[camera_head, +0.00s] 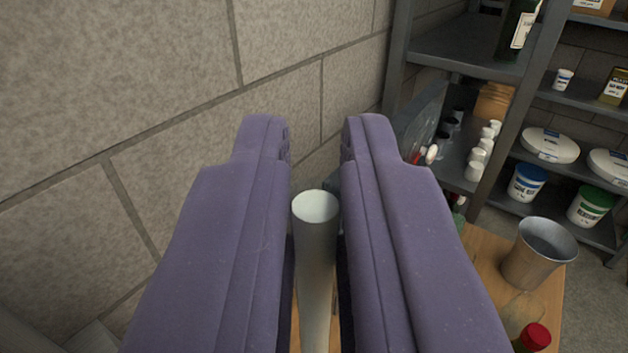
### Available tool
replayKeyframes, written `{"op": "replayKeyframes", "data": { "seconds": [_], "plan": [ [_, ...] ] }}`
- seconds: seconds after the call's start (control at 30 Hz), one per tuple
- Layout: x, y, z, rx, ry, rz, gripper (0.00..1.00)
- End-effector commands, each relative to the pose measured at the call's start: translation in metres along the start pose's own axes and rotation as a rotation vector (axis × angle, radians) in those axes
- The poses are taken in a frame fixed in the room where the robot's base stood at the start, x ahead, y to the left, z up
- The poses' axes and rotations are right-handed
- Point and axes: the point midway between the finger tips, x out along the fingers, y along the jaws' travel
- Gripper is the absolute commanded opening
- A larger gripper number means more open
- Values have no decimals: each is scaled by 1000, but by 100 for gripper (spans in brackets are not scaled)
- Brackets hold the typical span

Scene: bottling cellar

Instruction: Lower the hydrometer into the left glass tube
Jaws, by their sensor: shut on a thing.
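My gripper (316,165) has two thick purple fingers, with a pale, slim rod between them that fills the gap. I take this rod for the hydrometer (315,250); its round, flat top faces me and its shaft runs down and away from it. The gripper is shut on it. Its lower end is hidden below the picture and between the fingers. I cannot make out the left glass tube or any other glass tube in this view.
A wooden table top (485,250) lies below right, with a metal bucket (540,254) and a red-capped bottle (534,337). A block wall (120,90) stands close at left. Grey shelves (470,62) with tubs and bottles stand at the back right.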

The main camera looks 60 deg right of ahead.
Motion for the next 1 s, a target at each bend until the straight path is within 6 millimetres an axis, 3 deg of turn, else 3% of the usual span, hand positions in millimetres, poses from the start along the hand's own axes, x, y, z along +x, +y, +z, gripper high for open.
{"op": "replayKeyframes", "data": {
  "seconds": [1.0],
  "plan": [
    [0,0,-77,1,0,0,0]
  ]
}}
